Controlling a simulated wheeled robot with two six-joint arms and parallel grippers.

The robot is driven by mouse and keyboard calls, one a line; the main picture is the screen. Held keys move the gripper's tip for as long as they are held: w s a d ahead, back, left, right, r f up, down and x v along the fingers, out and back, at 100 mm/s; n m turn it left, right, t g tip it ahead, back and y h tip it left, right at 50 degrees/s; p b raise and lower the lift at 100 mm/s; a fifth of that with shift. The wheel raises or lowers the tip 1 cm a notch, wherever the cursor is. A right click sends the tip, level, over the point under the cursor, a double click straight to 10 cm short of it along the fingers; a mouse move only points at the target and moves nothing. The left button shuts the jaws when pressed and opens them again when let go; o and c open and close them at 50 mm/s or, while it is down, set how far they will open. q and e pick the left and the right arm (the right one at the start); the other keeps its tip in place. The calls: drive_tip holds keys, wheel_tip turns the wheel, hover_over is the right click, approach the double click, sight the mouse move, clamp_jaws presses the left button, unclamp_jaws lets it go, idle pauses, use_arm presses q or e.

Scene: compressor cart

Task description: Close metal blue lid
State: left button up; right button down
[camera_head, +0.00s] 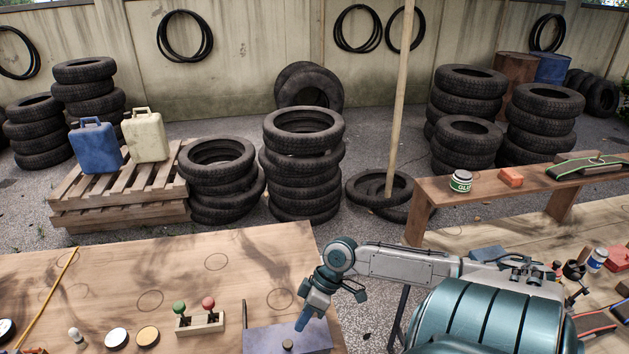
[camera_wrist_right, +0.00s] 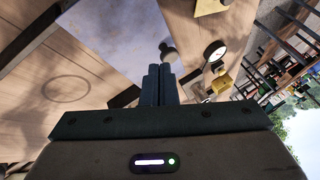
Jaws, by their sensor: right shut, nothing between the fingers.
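A blue-grey metal lid or plate (camera_head: 262,341) lies at the front right of the left wooden table, cut off by the bottom edge of the head view. A small dark round knob (camera_head: 287,345) stands on it. In the right wrist view the blue-grey metal surface (camera_wrist_right: 115,38) shows at the upper left, with the knob (camera_wrist_right: 168,49) just beyond my fingertips. My right gripper (camera_head: 300,325) is shut and empty. It points down over the lid, close to the knob; whether it touches cannot be told. My left gripper is not in view.
A wooden stand with green and red knobs (camera_head: 199,323) is left of the lid, along with round discs (camera_head: 117,338) and a yellow stick (camera_head: 48,297). The table's middle and back are clear.

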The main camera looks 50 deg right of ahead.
drive_tip(key=p+v, duration=0.2)
drive_tip(key=v, duration=0.5)
drive_tip(key=shift+d+r+p, duration=0.15)
drive_tip(key=shift+r+p, duration=0.2)
drive_tip(key=shift+p, duration=0.05)
